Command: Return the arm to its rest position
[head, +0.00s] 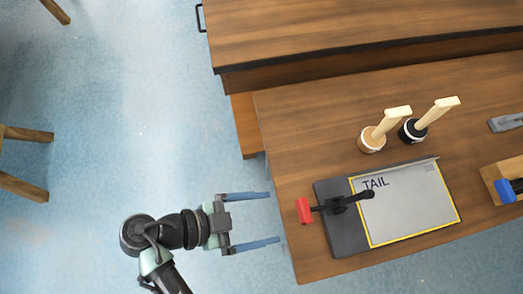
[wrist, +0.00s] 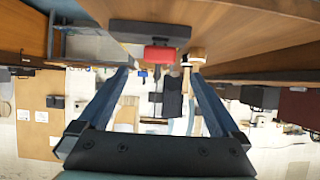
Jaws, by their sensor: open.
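My gripper (head: 262,218) is open and empty, its two blue fingers spread apart and pointing right toward the table's left edge in the head view. It hangs over the blue floor, just left of the wooden table (head: 310,120). In the wrist view my gripper (wrist: 158,85) also shows with both fingers apart and nothing between them. My arm comes up from the bottom of the head view and bends at the elbow before the gripper.
On the table are a dark board with a "TAIL" sheet (head: 410,205), a red-handled clamp (head: 304,210), and two jars with brushes, one brown (head: 372,140), one black (head: 412,131). A second wooden surface (head: 350,30) stands behind. The floor (head: 110,120) at left is mostly clear.

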